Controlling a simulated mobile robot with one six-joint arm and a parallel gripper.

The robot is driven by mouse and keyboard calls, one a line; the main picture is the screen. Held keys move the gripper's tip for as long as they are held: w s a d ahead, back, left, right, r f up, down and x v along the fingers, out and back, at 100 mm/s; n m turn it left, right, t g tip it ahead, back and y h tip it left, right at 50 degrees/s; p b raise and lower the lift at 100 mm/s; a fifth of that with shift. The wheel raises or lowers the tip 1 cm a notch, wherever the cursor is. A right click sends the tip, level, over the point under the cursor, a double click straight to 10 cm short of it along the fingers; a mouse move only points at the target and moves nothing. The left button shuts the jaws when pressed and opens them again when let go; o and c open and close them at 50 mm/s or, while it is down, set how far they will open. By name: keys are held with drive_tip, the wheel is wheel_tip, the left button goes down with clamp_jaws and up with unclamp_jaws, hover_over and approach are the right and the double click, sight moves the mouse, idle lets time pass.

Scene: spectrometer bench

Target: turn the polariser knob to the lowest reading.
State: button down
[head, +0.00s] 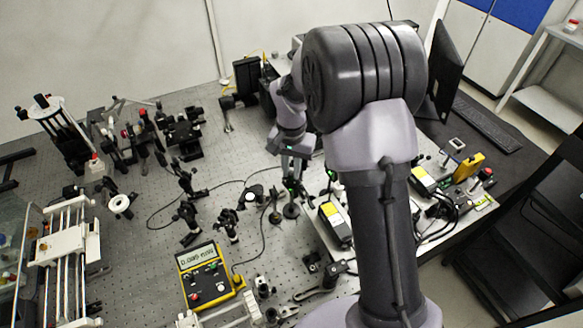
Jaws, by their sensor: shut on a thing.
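My gripper (292,172) points down over the optical table, right of the middle of the bench. Its jaws are shut on a small dark part at the top of a post mount, which I take to be the polariser knob; the fingers and my arm largely hide it. The yellow power meter (211,277) stands at the front of the bench. Its display (197,257) seems to read about 0.085 mW, though the digits are small.
Several posts and lens mounts stand around, with a white-ringed mount (120,204) at left. A rail stage (65,255) is at front left. A yellow-topped box (335,224) stands close right of the gripper. A black cable (262,240) crosses the breadboard. Bare breadboard lies left of the gripper.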

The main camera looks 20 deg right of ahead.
sight(292, 173)
drive_tip(key=shift+n, duration=0.6)
drive_tip(key=c, duration=1.3)
unclamp_jaws()
drive_tip(key=shift+c, duration=0.2)
wheel_tip(292, 173, up, 18)
drive_tip(key=p, duration=0.3)
drive_tip(key=shift+f, duration=0.25)
